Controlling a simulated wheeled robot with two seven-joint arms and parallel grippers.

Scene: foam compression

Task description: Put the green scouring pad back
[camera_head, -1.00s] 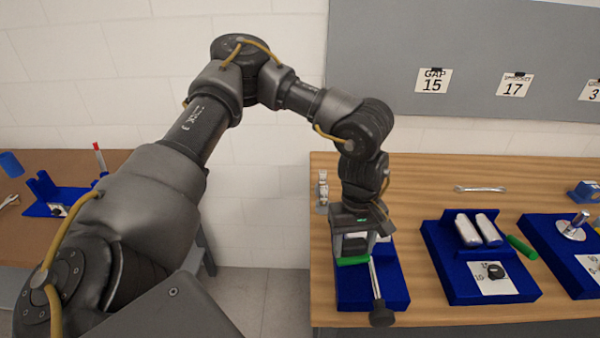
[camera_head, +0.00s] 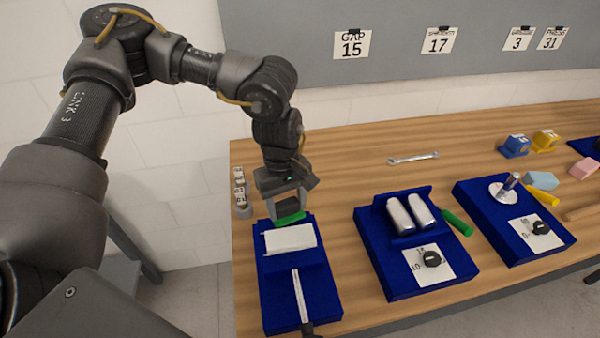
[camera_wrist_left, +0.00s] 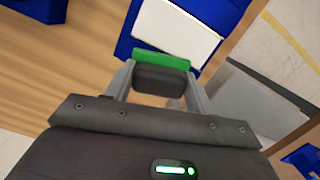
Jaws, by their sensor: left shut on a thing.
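The green scouring pad (camera_head: 290,219) is a thin green block held at the tips of my left gripper (camera_head: 287,209). In the left wrist view the pad (camera_wrist_left: 162,60) lies across the ends of the fingers, partly behind a dark block. My left gripper is shut on it, above the back edge of the leftmost blue fixture (camera_head: 276,283). A white plate (camera_head: 291,238) lies on that fixture, just in front of the pad. In the head view I cannot tell the gap between pad and fixture. My right gripper is not in view.
A metal rod with a dark knob (camera_head: 300,297) lies on the leftmost fixture's front part. Small metal cylinders (camera_head: 240,190) stand left of the gripper. A blue fixture with two metal rollers (camera_head: 411,214) and a green-handled tool (camera_head: 456,221) are to the right. A wrench (camera_head: 413,158) lies behind.

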